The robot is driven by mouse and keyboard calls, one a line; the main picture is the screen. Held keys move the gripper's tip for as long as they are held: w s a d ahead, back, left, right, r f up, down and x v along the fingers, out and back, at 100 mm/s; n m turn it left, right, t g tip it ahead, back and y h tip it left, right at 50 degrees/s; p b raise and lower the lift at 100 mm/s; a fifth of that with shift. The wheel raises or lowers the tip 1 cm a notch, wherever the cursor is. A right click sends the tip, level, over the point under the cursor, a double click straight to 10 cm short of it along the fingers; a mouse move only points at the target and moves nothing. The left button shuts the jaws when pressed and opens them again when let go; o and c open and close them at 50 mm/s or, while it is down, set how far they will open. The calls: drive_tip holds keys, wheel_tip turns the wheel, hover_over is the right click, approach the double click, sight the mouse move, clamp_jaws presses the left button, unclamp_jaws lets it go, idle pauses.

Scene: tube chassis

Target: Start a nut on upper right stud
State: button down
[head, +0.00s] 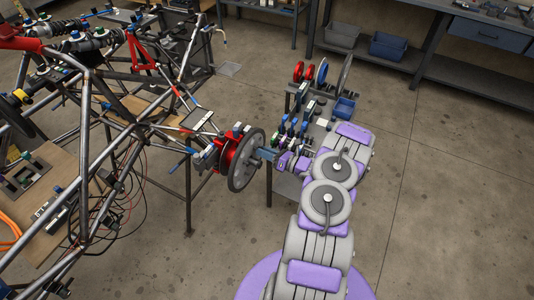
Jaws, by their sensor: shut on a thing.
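The tube chassis (90,150) fills the left of the head view. At its right corner is a red hub part (228,150) with a grey disc (246,160) on its outer side. My gripper (266,154) is at the right face of the disc, at the end of my grey and purple arm. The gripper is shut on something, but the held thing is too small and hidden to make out. The studs, the upper right one included, cannot be told apart at this size. I cannot tell whether the gripper touches the disc.
A small cart (285,185) with tools stands just behind my arm, carrying red discs (304,72) and a blue bin (344,108). A workbench (425,70) with bins stands at the back. Cables (125,195) hang under the chassis. The floor at the right is clear.

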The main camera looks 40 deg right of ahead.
drive_tip(key=shift+w+a, duration=0.3)
drive_tip(key=shift+w, duration=0.15)
drive_tip(key=shift+w, duration=0.3)
drive_tip(key=c, duration=0.8)
unclamp_jaws()
drive_tip(key=shift+a, duration=0.1)
drive_tip(key=p+v, duration=0.3)
drive_tip(key=v, duration=1.4)
drive_tip(key=shift+s+f, duration=0.15)
drive_tip(key=shift+s, duration=0.05)
